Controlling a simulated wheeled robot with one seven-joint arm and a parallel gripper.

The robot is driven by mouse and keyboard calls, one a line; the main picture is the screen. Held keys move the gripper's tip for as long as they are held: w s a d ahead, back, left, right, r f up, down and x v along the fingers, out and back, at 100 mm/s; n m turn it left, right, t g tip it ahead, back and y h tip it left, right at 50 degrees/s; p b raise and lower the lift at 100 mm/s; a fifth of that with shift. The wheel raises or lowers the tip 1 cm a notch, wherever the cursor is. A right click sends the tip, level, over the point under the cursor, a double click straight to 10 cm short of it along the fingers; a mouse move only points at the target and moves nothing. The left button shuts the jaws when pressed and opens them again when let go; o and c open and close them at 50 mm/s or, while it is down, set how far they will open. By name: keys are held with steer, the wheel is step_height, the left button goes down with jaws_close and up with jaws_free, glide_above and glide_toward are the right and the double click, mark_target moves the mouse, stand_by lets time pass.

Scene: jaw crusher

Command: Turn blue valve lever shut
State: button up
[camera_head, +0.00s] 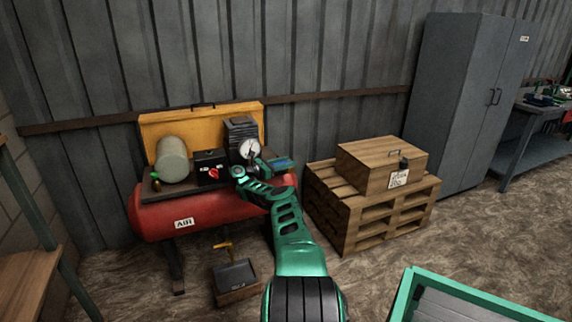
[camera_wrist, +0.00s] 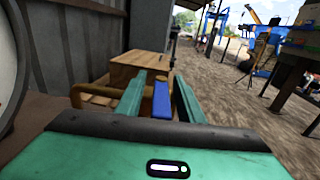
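The blue valve lever (camera_head: 283,162) is at the right end of the red air compressor (camera_head: 160,218), beyond my gripper. My gripper (camera_head: 270,166) is green and reaches over the compressor's right end. In the wrist view the blue lever (camera_wrist: 162,99) lies between the two green fingers of my gripper (camera_wrist: 164,88), pointing away from the camera. The fingers are apart, with the lever close to both. I cannot tell whether either finger touches it. A brass-coloured pipe (camera_wrist: 92,96) shows left of the fingers. The valve body is hidden.
A round gauge (camera_head: 249,149) and a black box with a red switch (camera_head: 213,172) stand left of my gripper. A wooden crate (camera_head: 372,168) on pallets (camera_head: 355,222) stands to the right. A small box (camera_head: 236,278) with a yellow handle is on the floor below.

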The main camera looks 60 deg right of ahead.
steer(key=v, duration=1)
steer(key=shift+w+a+f, duration=0.2)
steer(key=shift+w+f, duration=0.05)
steer(key=shift+w, duration=0.1)
